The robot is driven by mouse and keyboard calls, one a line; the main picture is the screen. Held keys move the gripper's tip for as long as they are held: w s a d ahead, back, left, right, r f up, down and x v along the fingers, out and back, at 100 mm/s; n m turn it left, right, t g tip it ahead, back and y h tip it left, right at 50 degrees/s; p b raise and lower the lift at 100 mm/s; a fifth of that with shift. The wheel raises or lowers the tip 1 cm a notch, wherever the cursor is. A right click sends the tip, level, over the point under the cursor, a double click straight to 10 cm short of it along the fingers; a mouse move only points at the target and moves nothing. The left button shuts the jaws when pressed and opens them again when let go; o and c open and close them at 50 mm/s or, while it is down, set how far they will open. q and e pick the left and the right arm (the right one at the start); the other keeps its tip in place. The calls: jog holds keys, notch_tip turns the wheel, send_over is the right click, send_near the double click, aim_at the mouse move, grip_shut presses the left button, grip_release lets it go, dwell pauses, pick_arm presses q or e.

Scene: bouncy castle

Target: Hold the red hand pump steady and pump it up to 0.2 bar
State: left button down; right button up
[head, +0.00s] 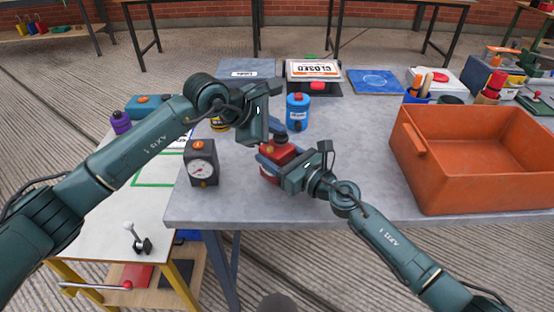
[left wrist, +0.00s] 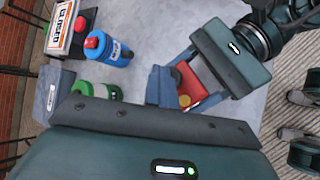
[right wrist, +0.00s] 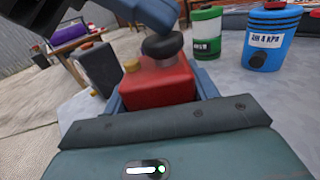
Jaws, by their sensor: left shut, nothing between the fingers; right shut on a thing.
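The red hand pump (head: 279,151) stands near the front edge of the grey table. It also shows in the left wrist view (left wrist: 188,80) and, with its black knob and yellow cap, in the right wrist view (right wrist: 158,85). My right gripper (head: 273,161) is shut around the pump body, with one finger on each side. My left gripper (head: 276,130) is shut and empty, its fingertips just over the black knob (right wrist: 162,45); I cannot tell whether they touch. A dark pressure gauge (head: 201,166) with a white dial stands left of the pump. Its reading is too small to tell.
A blue canister (head: 297,112) stands behind the pump, beside a green and white one (right wrist: 207,30). A large orange crate (head: 470,175) fills the table's right side. A box with a CLOSED sign (head: 313,70) stands at the back. The table between pump and crate is clear.

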aim_at(276, 138)
pick_arm(q)
jog(key=shift+s+a+r+g, duration=0.1)
jog(key=shift+r+g, duration=0.05)
jog(key=shift+r, duration=0.5)
jog(key=shift+s+a+r+g, duration=0.1)
jog(key=shift+r+g, duration=0.05)
jog(key=shift+r, duration=0.5)
pick_arm(e)
jog(key=shift+w+r, duration=0.1)
jog(key=shift+r, duration=0.05)
pick_arm(q)
jog(key=shift+r, duration=0.55)
jog(key=shift+d+r, duration=0.1)
pick_arm(e)
jog(key=o, duration=1.4)
